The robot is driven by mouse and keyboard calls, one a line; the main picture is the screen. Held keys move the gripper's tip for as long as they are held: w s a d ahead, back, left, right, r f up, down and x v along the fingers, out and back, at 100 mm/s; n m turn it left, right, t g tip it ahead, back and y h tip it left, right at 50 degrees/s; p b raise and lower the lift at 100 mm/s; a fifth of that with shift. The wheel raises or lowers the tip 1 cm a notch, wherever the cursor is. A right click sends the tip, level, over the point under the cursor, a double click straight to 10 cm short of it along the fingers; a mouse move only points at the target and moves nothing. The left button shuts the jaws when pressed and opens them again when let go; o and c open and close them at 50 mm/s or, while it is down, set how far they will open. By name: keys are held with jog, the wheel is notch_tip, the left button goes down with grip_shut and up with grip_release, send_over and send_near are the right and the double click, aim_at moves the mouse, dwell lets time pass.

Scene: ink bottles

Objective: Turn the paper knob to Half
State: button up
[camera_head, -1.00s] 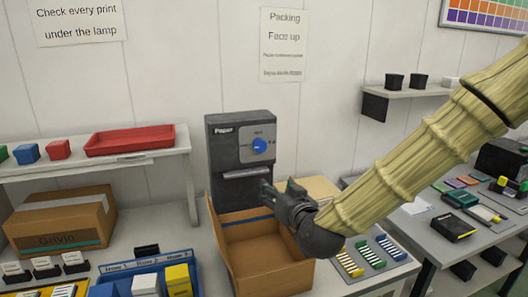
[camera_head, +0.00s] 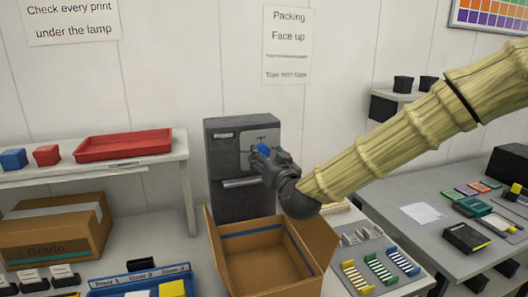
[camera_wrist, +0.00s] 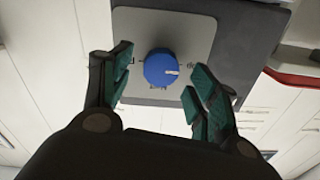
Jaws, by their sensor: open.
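The blue paper knob (camera_head: 263,149) sits on a light plate (camera_head: 246,160) on the front of a dark grey machine (camera_head: 240,202). In the wrist view the round knob (camera_wrist: 161,68) shows a white pointer mark toward the right of the picture. Lettering around it is partly hidden and too small to read. My gripper (camera_wrist: 160,80) is open, with one teal-padded finger on each side of the knob and a visible gap to both. In the head view my gripper (camera_head: 262,158) is in front of the plate and hides part of the knob.
An open cardboard box (camera_head: 262,245) stands below the machine. A red tray (camera_head: 123,144) lies on the shelf to the left. A closed carton (camera_head: 52,230) stands under that shelf. A grey table (camera_head: 420,240) with small items is at the right.

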jog(key=shift+x, duration=1.1)
jog(key=shift+c, duration=0.2)
jog(key=c, duration=1)
